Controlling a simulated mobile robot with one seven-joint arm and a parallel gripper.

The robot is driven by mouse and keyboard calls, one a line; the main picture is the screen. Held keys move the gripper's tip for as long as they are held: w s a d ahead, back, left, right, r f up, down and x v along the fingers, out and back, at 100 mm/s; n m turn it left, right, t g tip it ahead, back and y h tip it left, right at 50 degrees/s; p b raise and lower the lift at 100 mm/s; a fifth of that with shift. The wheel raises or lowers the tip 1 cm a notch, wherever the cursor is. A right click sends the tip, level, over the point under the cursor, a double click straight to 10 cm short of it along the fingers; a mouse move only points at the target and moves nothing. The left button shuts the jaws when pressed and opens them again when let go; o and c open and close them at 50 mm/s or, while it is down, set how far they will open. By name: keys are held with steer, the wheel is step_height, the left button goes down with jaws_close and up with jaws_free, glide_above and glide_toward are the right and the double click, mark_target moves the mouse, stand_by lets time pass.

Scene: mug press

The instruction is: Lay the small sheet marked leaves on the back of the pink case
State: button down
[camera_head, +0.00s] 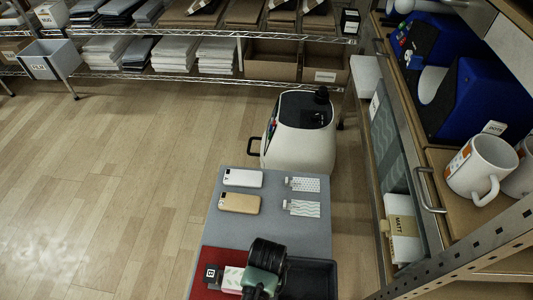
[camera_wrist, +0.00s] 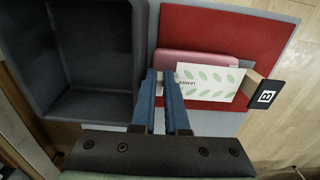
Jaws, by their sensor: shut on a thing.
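The small sheet marked leaves (camera_wrist: 212,82) is white with green leaf shapes, and its printed label end is at my gripper (camera_wrist: 167,76). My gripper is shut on that end. The pink case (camera_wrist: 190,57) lies on the red mat (camera_wrist: 225,28), and the sheet covers part of it in the wrist view. I cannot tell whether the sheet touches the case. In the head view, my gripper (camera_head: 262,284) hides part of the sheet (camera_head: 233,274).
A block with a black B tag (camera_wrist: 265,94) stands beside the sheet's far end. A dark empty tray (camera_wrist: 95,50) lies on the gripper's other side. A white case (camera_head: 243,178), a tan case (camera_head: 239,203) and two patterned sheets (camera_head: 303,184) (camera_head: 302,208) lie farther back.

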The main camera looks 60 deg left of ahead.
steer(key=shift+f+b, duration=0.3)
steer(key=shift+f, duration=0.8)
steer(key=shift+f, duration=0.2)
steer(key=c, duration=1.2)
jaws_free()
steer(key=shift+r, duration=0.1)
step_height(320, 180, up, 12)
steer(key=p, duration=0.5)
steer(key=shift+r+p, duration=0.1)
steer(key=shift+p, duration=0.2)
